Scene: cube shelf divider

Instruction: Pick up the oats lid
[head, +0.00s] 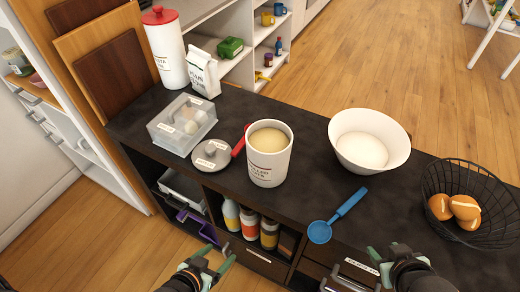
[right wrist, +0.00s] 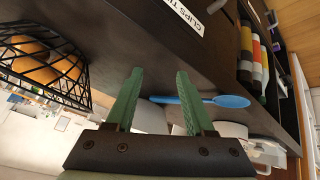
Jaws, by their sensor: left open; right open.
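The oats lid (head: 211,154) is a round grey disc with a knob and a small label. It lies flat on the dark counter (head: 305,187), left of the open oats canister (head: 268,168), which is white and holds pale oats. My left gripper (head: 208,267) is open and empty at the bottom of the head view, in front of the counter and well short of the lid. My right gripper (head: 397,258) is open and empty near the counter's front edge at the lower right. Its open green fingers also show in the right wrist view (right wrist: 157,88).
A clear box (head: 181,125) sits close behind the lid, and a red-handled item (head: 240,141) lies between lid and canister. A white bowl (head: 369,139), blue scoop (head: 336,216) and black wire basket (head: 485,195) are to the right. Bottles (head: 250,224) stand on the shelf below.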

